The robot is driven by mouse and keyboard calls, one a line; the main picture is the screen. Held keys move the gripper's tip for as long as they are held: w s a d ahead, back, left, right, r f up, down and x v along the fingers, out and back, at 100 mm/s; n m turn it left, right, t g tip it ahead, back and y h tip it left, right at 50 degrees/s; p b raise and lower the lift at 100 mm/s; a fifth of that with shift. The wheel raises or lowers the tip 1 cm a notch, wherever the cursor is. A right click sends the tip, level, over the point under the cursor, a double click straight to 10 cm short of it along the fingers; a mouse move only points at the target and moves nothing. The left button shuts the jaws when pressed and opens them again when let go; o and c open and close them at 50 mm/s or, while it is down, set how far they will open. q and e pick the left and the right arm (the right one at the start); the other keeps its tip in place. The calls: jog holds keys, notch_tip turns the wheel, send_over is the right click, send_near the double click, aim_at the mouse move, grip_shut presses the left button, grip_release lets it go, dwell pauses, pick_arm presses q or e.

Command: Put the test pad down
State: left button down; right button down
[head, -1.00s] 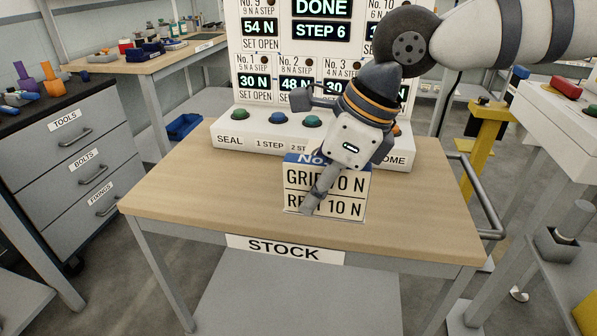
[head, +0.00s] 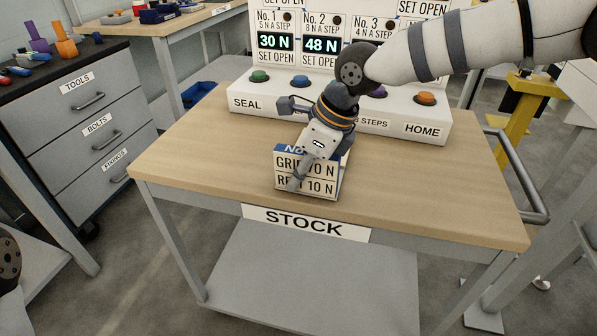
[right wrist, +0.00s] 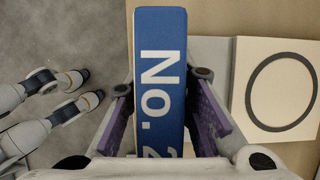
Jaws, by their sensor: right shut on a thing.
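The test pad (head: 322,186) is a white block with a blue top and printed grip and rest figures. It is upright over the front part of the stock table (head: 210,165); I cannot tell whether its base touches the top. My right gripper (head: 303,168) comes down over it and is shut on it. In the right wrist view the blue top (right wrist: 158,50), marked "No. 2", sits between the purple finger pads. My left gripper (right wrist: 85,90) shows at the left of that view, apart from the pad, with its fingers spread.
A white console (head: 245,105) with coloured buttons and force displays stands at the back of the table. A plate with a black ring (right wrist: 245,90) lies beside the pad. Wood is bare to either side. A rail (head: 520,185) edges the right side.

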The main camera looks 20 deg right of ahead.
jog(key=c, duration=1.4)
grip_release()
jog(key=p+v, duration=0.1)
jog(key=v, duration=1.1)
jog(key=shift+r, duration=0.1)
pick_arm(q)
jog(key=shift+w+r+t, duration=0.3)
jog(key=shift+w+r, duration=0.45)
